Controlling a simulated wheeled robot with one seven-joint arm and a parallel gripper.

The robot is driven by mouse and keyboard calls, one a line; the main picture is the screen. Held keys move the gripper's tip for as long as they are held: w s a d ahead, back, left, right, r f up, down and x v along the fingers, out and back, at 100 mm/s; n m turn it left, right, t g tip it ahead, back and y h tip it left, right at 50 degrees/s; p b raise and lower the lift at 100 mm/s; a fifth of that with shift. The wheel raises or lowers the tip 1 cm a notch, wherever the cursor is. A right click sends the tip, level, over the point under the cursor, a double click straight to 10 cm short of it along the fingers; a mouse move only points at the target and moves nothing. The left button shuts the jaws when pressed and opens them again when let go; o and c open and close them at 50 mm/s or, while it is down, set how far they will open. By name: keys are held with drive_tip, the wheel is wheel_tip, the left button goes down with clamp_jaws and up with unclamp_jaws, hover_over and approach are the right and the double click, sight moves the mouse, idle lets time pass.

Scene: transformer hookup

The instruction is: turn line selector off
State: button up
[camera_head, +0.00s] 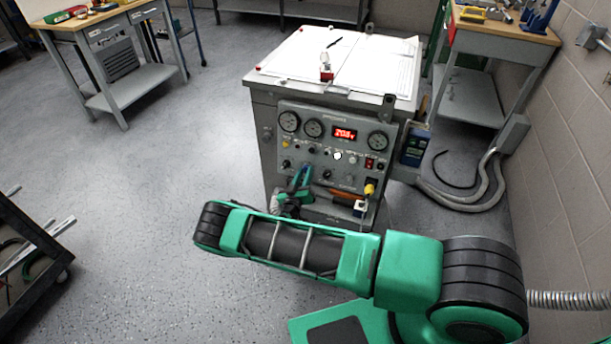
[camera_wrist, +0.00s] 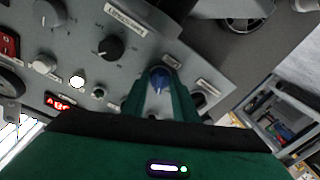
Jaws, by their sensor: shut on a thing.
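The transformer cabinet (camera_head: 326,140) stands in the middle of the head view, with its control panel of gauges and knobs facing me. My gripper (camera_head: 303,174) is at the panel's lower left. In the wrist view, its two green fingers are shut on a blue knob (camera_wrist: 159,76), one on each side. The knob's pointer direction is not clear, and its label is too small to read. A black rotary knob (camera_wrist: 111,47) sits beside it under a label plate. My arm and hand hide part of the lower panel.
A red digital display (camera_head: 344,134) is lit between the round gauges. Papers lie on the cabinet top (camera_head: 280,62). A workbench (camera_head: 507,30) and grey conduits (camera_head: 470,200) are at the right. A dark cart (camera_head: 38,245) is at the left; the floor between is clear.

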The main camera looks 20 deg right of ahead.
drive_tip(key=n+y, duration=0.1)
drive_tip(key=n, duration=0.4)
drive_tip(key=shift+s, duration=0.1)
drive_tip(key=shift+a+n, duration=0.1)
drive_tip(key=shift+n, duration=1.1)
drive_tip(key=shift+a, duration=0.1)
drive_tip(key=o, duration=1)
drive_tip(key=v, duration=1)
drive_tip(key=shift+s+r, duration=0.15)
drive_tip(key=shift+s, duration=0.2)
